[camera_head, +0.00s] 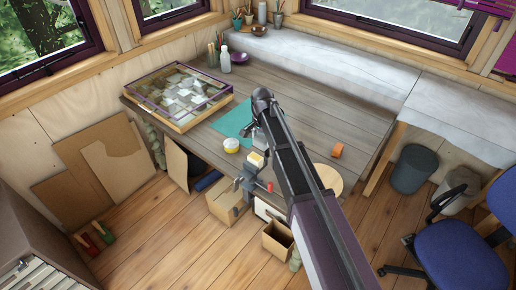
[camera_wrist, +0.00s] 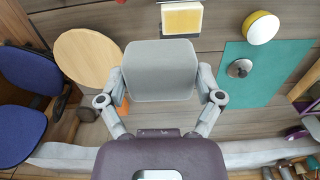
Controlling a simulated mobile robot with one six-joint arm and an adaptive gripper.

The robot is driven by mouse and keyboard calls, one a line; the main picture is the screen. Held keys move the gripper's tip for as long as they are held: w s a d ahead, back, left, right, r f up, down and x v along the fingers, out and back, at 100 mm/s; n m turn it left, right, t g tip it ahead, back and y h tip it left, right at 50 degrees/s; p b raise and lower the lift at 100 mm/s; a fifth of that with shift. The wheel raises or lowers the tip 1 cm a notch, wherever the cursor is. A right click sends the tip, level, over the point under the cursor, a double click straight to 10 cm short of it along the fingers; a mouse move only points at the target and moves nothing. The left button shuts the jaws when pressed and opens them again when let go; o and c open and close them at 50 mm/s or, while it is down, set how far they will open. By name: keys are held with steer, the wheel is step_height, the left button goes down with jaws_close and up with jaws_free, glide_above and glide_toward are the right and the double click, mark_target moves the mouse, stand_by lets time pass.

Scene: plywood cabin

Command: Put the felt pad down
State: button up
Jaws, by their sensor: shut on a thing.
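The felt pad (camera_wrist: 160,68) is a grey slab with rounded corners, seen broad side on in the wrist view. My gripper (camera_wrist: 160,88) is shut on it, with one finger at each side edge. In the head view my gripper (camera_head: 260,126) is over the workbench (camera_head: 310,100), and a small grey part of the pad (camera_head: 259,141) shows below it, near the right edge of the teal mat (camera_head: 232,120). I cannot tell how far the pad is above the bench top.
A yellow-and-white block (camera_head: 257,158) and a round yellow-and-white thing (camera_head: 231,145) are close by. A purple-rimmed case (camera_head: 180,95) stands left. The bench's back middle is clear.

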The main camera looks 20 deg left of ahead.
mark_target(262, 147)
steer(key=shift+f, duration=0.1)
step_height(262, 147, down, 4)
steer(key=b, duration=0.4)
steer(key=shift+f, duration=0.1)
steer(key=shift+d, duration=0.1)
stand_by(0.3)
